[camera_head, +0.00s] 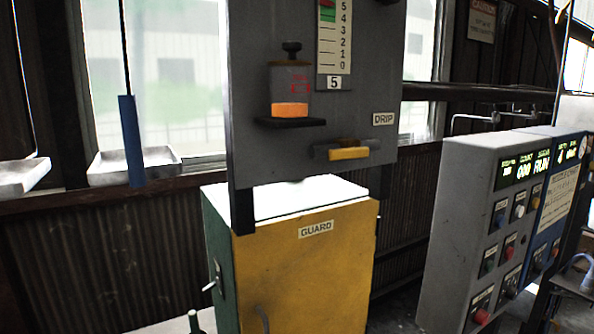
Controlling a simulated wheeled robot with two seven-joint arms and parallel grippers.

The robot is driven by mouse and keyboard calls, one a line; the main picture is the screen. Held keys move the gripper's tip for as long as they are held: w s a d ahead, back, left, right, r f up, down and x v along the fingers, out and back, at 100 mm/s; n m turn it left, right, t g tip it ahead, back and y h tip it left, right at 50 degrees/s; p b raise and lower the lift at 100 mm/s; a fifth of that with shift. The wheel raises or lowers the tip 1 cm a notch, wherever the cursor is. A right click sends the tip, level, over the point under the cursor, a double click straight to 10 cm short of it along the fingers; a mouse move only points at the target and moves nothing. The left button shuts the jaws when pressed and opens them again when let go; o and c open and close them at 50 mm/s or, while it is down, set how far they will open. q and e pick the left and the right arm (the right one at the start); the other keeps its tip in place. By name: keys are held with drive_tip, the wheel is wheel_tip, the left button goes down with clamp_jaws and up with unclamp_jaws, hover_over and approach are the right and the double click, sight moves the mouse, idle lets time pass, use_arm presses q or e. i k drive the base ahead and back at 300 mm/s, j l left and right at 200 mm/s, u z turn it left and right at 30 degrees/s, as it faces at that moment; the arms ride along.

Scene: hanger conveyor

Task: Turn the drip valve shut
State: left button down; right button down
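The drip valve (345,145) is mounted low on a grey upright panel, just left of and below the DRIP label (383,119). It has a dark body with a brass-coloured part, and a yellow handle (349,154) that lies roughly level across its front. Above it, an oil reservoir (290,90) with orange liquid near its bottom stands on a small dark shelf. A scale (334,38) numbered up to 5 is beside the reservoir, with a 5 tag under it. Neither of my grippers shows in this view.
A yellow cabinet (305,275) labelled GUARD stands below the panel. A grey control box (495,220) with buttons and displays is at right. A blue cylinder (131,140) hangs at left before a metal tray (104,167). The space before the valve looks clear.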

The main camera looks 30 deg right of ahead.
sight(354, 153)
drive_tip(key=l+z, duration=0.1)
drive_tip(key=z, duration=0.3)
drive_tip(key=l+z, duration=0.15)
drive_tip(key=z, duration=0.2)
drive_tip(key=k+l+z, duration=0.1)
drive_tip(key=z, duration=0.3)
drive_tip(key=l+z, duration=0.15)
drive_tip(key=z, duration=0.25)
drive_tip(key=i+l, duration=0.1)
drive_tip(key=l, duration=0.5)
drive_tip(key=i+l, duration=0.1)
drive_tip(key=l, duration=0.5)
drive_tip(key=u, duration=1.3)
